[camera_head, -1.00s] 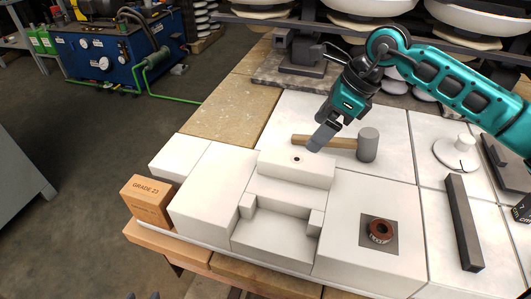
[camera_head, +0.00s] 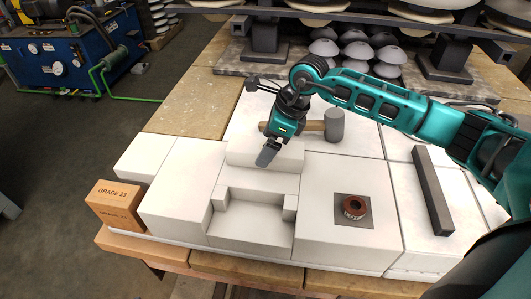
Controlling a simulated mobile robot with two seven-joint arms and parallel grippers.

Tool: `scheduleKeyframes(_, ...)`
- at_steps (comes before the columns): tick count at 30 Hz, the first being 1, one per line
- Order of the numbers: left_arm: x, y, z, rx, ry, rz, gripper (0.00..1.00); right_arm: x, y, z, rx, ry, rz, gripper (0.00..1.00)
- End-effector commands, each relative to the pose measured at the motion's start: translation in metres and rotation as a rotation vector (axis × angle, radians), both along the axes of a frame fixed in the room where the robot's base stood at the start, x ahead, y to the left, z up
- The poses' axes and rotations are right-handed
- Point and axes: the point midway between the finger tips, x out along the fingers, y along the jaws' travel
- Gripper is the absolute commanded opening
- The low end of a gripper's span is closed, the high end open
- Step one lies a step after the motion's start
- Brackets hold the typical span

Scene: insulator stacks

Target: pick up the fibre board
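White, matte blocks and slabs, which look like fibre board, stand on the bench. The raised white block (camera_head: 240,154) at the middle has a stepped recess in front of it. No label shows which piece is the fibre board. My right gripper (camera_head: 266,156) comes in from the right and points down at the middle of that raised block, hiding part of its top and front edge. Its grey fingers overlap in this view, so the gap between them and any contact with the block cannot be told. My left gripper is not in view.
A mallet (camera_head: 334,126) lies behind the gripper. A brown ring (camera_head: 354,207) sits on a dark square right of the recess. A dark bar (camera_head: 432,190) lies further right. A box marked GRADE 23 (camera_head: 115,206) stands at the front left. Insulators (camera_head: 358,52) stand behind.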

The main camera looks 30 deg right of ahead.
Motion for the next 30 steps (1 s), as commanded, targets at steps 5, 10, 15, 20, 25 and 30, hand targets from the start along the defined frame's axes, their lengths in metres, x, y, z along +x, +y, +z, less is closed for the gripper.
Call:
scheduleKeyframes(5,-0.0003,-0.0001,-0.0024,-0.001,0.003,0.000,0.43,0.0044,0.0051,-0.0160,0.000,0.000,0.000,0.94)
scheduleKeyframes(10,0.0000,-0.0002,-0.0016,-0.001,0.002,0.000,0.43,0.0044,0.0047,-0.0154,0.000,-0.001,0.000,0.94)
scheduleKeyframes(15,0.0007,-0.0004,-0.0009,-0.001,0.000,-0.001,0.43,0.0044,0.0047,-0.0151,0.000,-0.001,0.000,0.77)
scheduleKeyframes(20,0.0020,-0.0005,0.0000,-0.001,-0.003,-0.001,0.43,0.0044,0.0047,-0.0149,0.000,-0.001,0.000,0.62)
scheduleKeyframes(25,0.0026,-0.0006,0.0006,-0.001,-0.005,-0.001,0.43,0.0045,0.0047,-0.0148,0.000,-0.001,0.000,0.46)
scheduleKeyframes(30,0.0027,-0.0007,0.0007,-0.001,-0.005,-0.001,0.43,0.0048,0.0047,-0.0142,0.000,-0.003,-0.001,0.33)
